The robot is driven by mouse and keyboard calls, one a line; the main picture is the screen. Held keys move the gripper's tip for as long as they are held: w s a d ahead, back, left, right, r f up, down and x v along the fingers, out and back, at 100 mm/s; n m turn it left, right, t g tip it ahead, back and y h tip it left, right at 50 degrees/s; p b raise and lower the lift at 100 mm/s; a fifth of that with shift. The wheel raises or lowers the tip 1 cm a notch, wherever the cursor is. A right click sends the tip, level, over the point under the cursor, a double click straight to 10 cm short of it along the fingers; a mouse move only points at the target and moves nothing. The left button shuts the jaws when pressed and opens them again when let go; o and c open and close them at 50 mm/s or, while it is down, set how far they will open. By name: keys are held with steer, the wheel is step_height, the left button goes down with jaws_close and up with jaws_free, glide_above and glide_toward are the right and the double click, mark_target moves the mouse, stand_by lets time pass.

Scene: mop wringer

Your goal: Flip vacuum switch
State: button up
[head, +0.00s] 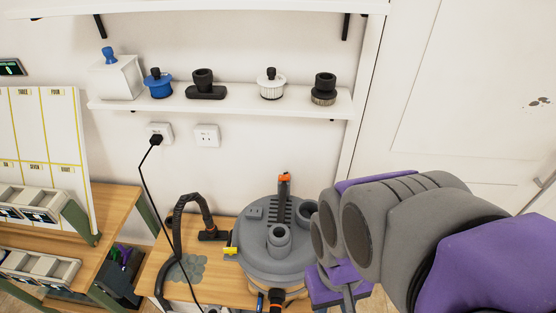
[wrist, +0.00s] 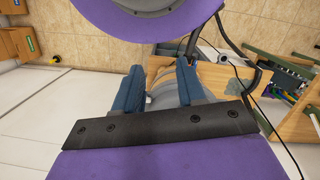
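The vacuum (head: 262,265) is a round grey machine with ports on its lid, standing on a wooden table. An upright black part with an orange tip (head: 284,182) rises at the back of its lid, and a small yellow part (head: 230,251) sits at its left edge. I cannot tell which part is the switch. My gripper (wrist: 160,68) shows in the wrist view with its two blue fingers apart and nothing held between them. Grey vacuum body (wrist: 165,94) shows behind the fingers. In the head view my arm is right of the vacuum and hides some of its right side.
A black hose (head: 180,215) curves up left of the vacuum, and a black cord runs to a wall outlet (head: 159,133). A shelf (head: 225,101) above holds a white box and several filters and fittings. A white door (head: 480,90) stands at the right. Wooden benches with bins are left.

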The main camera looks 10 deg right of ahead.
steer(key=w, duration=0.6)
steer(key=w+r+m+t, duration=0.1)
steer(key=w, duration=0.6)
steer(key=w+d+t+h, duration=0.1)
steer(key=w, duration=0.6)
steer(key=shift+w+r+m+p, duration=0.15)
steer(key=shift+r+m+p, duration=0.1)
steer(key=shift+m+p, duration=0.05)
jaws_close()
steer(key=w+f+m+t, duration=0.1)
steer(key=w+f, duration=0.3)
steer(key=w, duration=1.8)
steer(key=shift+w+a+f+m+t+h+p, duration=0.2)
steer(key=shift+w+m+t+h+p, duration=0.15)
steer(key=shift+t, duration=0.45)
steer(key=shift+s, duration=0.1)
